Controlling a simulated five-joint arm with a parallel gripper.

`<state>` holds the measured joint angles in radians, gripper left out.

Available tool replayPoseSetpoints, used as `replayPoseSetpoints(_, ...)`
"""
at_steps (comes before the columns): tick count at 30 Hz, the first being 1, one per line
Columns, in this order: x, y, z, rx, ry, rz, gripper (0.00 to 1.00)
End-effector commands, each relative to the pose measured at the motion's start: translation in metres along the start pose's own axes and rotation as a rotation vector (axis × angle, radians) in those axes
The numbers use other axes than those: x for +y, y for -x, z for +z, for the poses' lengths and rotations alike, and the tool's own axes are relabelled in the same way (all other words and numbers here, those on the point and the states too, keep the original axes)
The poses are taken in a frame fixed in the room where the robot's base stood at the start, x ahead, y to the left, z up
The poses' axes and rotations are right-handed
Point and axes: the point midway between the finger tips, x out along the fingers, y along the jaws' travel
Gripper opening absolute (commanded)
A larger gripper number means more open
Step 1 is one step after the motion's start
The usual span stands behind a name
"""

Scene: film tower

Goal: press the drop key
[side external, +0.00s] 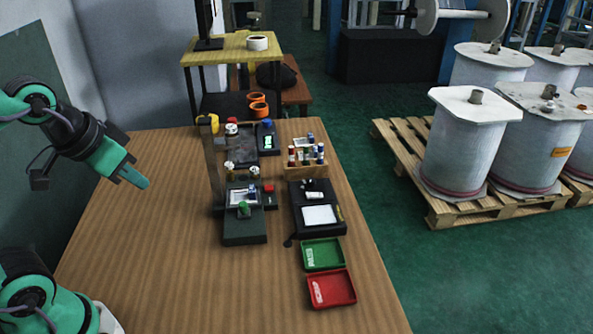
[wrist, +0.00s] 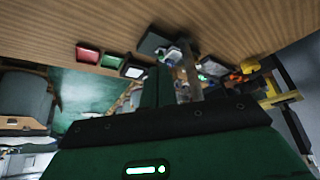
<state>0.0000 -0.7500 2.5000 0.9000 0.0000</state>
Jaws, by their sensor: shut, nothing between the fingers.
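My gripper (side external: 141,182) is shut and empty, in the air over the left part of the table, well left of the film tower. In the wrist view its green fingers (wrist: 157,88) point toward the blurred tower. The film tower (side external: 213,165) is a dark upright column beside a dark base (side external: 245,232) with a white-framed stage and a green knob (side external: 244,208). A small dark block with a red top (side external: 269,189) sits at the base's right side; I cannot tell whether it is the drop key. No key label is readable.
A green tray (side external: 323,254) and a red tray (side external: 332,289) lie at the front right. A black case with a white pad (side external: 319,215) and a wooden rack of small bottles (side external: 305,156) stand right of the tower. The table's left half is clear.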

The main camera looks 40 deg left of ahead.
Motion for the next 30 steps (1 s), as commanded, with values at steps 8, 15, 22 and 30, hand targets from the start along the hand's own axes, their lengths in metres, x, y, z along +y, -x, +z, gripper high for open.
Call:
replayPoseSetpoints(8, 0.000, 0.000, 0.000, 0.000, 0.000, 0.000, 0.00)
replayPoseSetpoints(15, 0.000, 0.002, -0.001, 0.001, 0.000, 0.000, 0.00)
replayPoseSetpoints(22, 0.000, 0.018, -0.011, 0.003, 0.000, 0.000, 0.00)
replayPoseSetpoints(30, 0.000, 0.047, -0.032, -0.009, -0.041, 0.000, 0.00)
